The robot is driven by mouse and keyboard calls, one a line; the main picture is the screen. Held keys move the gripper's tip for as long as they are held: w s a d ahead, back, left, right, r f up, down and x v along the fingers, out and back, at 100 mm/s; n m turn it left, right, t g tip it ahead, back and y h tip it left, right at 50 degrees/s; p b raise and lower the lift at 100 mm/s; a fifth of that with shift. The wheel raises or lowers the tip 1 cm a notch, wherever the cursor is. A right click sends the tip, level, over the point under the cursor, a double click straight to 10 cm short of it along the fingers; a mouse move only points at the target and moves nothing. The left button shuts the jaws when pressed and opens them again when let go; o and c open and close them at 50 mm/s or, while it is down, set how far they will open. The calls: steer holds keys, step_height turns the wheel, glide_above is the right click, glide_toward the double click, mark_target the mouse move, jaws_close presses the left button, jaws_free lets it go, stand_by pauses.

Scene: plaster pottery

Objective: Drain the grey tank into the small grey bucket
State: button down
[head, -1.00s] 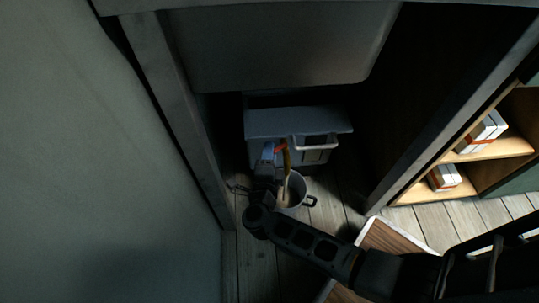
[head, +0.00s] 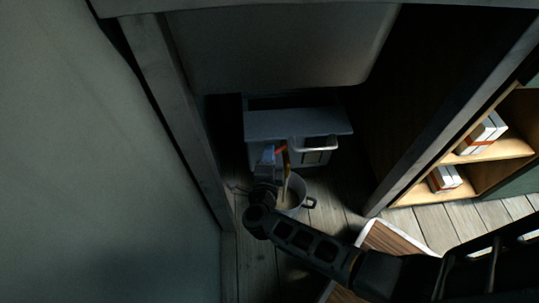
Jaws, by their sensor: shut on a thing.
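The grey tank (head: 300,124) stands low under the counter in the head view, with a pale loop-shaped handle or rail on its front. A brownish-yellow stream (head: 286,168) runs down from the tap area into the small grey bucket (head: 304,186). The bucket stands upright on the floor below, with a dark side handle. Pale brown liquid shows inside it. My gripper and wrist hide part of its left side.
A large grey basin (head: 285,50) hangs above the tank. A grey post (head: 180,115) stands left and a dark panel (head: 440,120) right. Shelves with boxes (head: 446,178) are at right. A brown board with a white edge (head: 390,245) lies in front.

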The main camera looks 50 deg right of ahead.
steer(key=shift+s, duration=0.15)
steer(key=shift+s+d+f+n+t+y+b, duration=0.15)
steer(key=shift+s+n+t+y, duration=0.35)
steer(key=shift+n+t+y, duration=0.5)
steer(key=shift+s+a+r+n+t+y+b, duration=0.1)
steer(key=shift+s+n+t+y+b, duration=0.3)
steer(key=shift+n+t+y, duration=0.6)
steer(key=shift+s+d+f+n+t+y+b, duration=0.1)
steer(key=shift+s+n+t+y, duration=0.6)
steer(key=shift+n+y, duration=0.45)
steer(key=shift+w, duration=0.1)
steer(key=c, duration=1.2)
jaws_free()
steer(key=shift+o, duration=0.2)
steer(key=shift+r+m+p, duration=0.2)
steer(key=shift+m+p, duration=0.05)
steer(key=shift+p, duration=0.05)
